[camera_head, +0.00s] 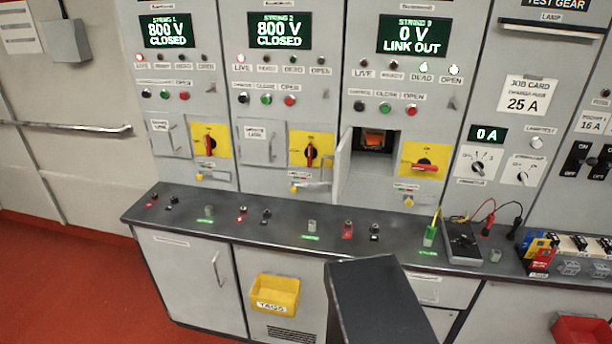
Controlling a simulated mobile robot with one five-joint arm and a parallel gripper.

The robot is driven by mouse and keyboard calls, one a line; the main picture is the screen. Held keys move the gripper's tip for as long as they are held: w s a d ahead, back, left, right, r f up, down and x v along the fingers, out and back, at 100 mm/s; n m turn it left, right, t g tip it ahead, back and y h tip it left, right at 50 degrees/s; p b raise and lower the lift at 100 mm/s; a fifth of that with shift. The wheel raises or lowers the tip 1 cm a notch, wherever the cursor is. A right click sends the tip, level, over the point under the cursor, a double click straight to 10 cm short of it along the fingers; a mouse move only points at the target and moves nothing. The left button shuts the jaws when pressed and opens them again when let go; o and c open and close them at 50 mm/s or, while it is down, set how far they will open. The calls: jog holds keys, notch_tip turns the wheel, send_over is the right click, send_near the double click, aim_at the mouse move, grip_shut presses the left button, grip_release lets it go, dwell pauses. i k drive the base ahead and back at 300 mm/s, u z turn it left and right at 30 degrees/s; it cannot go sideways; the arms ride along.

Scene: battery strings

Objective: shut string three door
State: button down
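The string three door (343,165) stands open on the third panel. It is hinged at the left of its opening and swung out towards me. The compartment (375,139) behind it is dark, with an orange part inside. The string three display (408,35) reads 0 V LINK OUT, and the DEAD and OPEN lamps are lit. The red handle (425,166) on the yellow plate right of the opening lies roughly level. A dark slab at the bottom centre is probably part of my arm. My gripper's fingers are not in view.
The string one door (167,138) and string two door (262,145) are shut. A grey counter (275,222) below carries terminals, a green holder (430,236) and a meter (462,242) with leads. A yellow TAGS bin (275,293) hangs below. Red floor is free at the left.

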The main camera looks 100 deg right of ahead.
aim_at(342, 158)
jog(key=z, duration=0.65)
jog(key=i, duration=1.2)
jog(key=z, duration=0.05)
